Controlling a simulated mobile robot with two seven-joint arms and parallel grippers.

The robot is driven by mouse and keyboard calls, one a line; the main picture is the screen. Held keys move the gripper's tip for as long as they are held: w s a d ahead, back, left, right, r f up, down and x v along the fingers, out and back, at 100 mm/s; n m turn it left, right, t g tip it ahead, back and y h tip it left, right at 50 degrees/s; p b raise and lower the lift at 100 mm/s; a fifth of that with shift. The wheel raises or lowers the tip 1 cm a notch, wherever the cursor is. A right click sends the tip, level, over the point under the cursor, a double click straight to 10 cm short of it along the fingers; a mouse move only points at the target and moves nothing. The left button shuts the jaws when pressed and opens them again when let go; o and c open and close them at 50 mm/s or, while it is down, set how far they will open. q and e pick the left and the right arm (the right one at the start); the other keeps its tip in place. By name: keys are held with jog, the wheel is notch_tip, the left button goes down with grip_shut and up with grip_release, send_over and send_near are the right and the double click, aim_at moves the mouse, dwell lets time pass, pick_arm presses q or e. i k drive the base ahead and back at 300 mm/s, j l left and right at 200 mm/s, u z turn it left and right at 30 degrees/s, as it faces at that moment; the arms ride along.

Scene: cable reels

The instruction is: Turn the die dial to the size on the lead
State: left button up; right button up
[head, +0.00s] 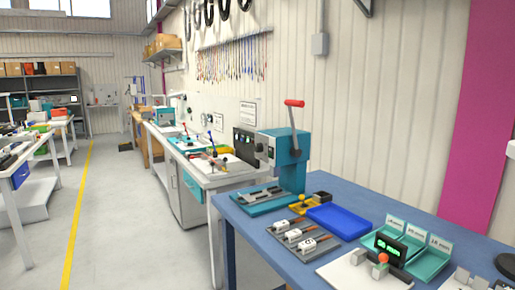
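A teal crimping press (291,160) with a raised red-handled lever (294,103) stands at the far left corner of the blue bench. A dark round knob, which looks like the die dial (264,152), is on the left face of its head; its setting is too small to read. Several leads with white tags (306,243) lie on a grey tray (325,249) in front of the press; their sizes are not legible. Neither of my grippers is in view.
The blue bench (358,196) also holds a blue tray (333,216), a yellow fixture (302,204), teal card stands (432,261) and a white test fixture (350,275) with a small green-lit display (390,246).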

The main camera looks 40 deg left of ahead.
aim_at(259, 147)
jog(key=i+j, duration=0.15)
jog(key=j, duration=0.2)
jog(key=i+j, duration=0.1)
jog(key=j, duration=0.25)
jog(key=i+j, duration=0.15)
jog(key=j, duration=0.15)
jog(key=i+j+z, duration=0.1)
jog(key=j, duration=0.25)
jog(key=i+j, duration=0.15)
jog(key=j, duration=0.2)
jog(key=i+j, duration=0.15)
jog(key=j, duration=0.2)
